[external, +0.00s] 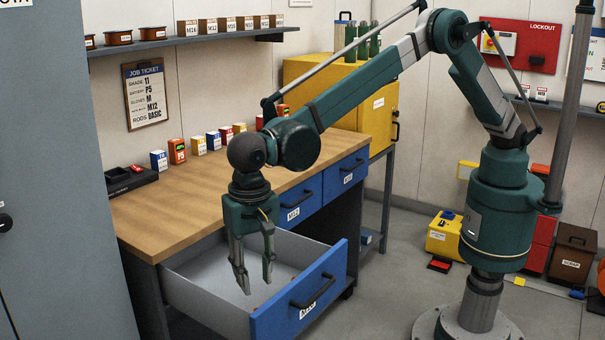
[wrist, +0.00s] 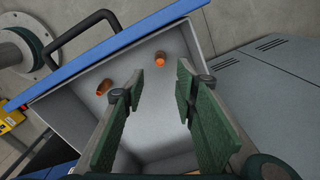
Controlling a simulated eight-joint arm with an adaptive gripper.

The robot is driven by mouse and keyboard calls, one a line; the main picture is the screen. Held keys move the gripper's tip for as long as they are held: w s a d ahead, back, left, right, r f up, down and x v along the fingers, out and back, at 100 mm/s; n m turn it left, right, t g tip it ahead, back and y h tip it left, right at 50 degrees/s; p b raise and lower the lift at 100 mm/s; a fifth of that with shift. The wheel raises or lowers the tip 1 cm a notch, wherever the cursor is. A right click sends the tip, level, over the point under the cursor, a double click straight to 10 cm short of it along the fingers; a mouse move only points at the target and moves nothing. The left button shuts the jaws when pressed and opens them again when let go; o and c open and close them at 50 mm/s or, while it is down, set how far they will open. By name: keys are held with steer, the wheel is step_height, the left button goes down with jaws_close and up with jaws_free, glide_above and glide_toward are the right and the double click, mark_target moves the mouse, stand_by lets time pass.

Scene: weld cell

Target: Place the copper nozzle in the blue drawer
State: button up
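A blue-fronted drawer (external: 345,262) under the workbench is pulled open, and its grey inside shows in the wrist view (wrist: 205,30). My gripper (external: 256,285) points down over the open drawer. In the wrist view its two green fingers (wrist: 160,76) stand apart with nothing between them. The nozzles lie beyond the fingertips.
The wooden workbench (external: 180,212) has a black tray (external: 130,180) and several small boxes along its back. Two other blue drawers, one labelled M12 (external: 298,205), are shut. A grey cabinet (external: 45,150) stands close at left. A yellow cabinet (external: 372,120) stands behind.

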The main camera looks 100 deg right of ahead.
stand_by(0.3)
steer(key=s+d+r+n+t, duration=0.1)
steer(key=s+d+r+n, duration=0.15)
steer(key=d+r, duration=0.5)
steer(key=s+d+r+n+t, duration=0.1)
steer(key=s+d+r, duration=0.3)
steer(key=d+r, duration=0.3)
steer(key=s+d+r+n+t, duration=0.1)
steer(key=s+d+r+n, duration=0.2)
steer(key=s+d+r, duration=1)
steer(key=s+d+r+n+t, duration=0.1)
steer(key=s+d+n, duration=0.1)
steer(key=s+d, duration=0.6)
steer(key=s+d+f+n+t, duration=0.1)
steer(key=s+d+f+n, duration=0.1)
steer(key=s, duration=0.7)
steer(key=s+d+f+n+t, duration=0.1)
steer(key=s+d+f+n, duration=0.1)
steer(key=s, duration=0.7)
steer(key=s+d+f+n+t, duration=0.1)
steer(key=s+d+f+n, duration=0.1)
steer(key=s+d, duration=0.3)
steer(key=s+f, duration=0.1)
steer(key=s, duration=0.3)
steer(key=shift+s+d+f, duration=0.2)
steer(key=shift+s+f, duration=0.15)
steer(key=shift+f, duration=0.05)
steer(key=shift+c, duration=0.4)
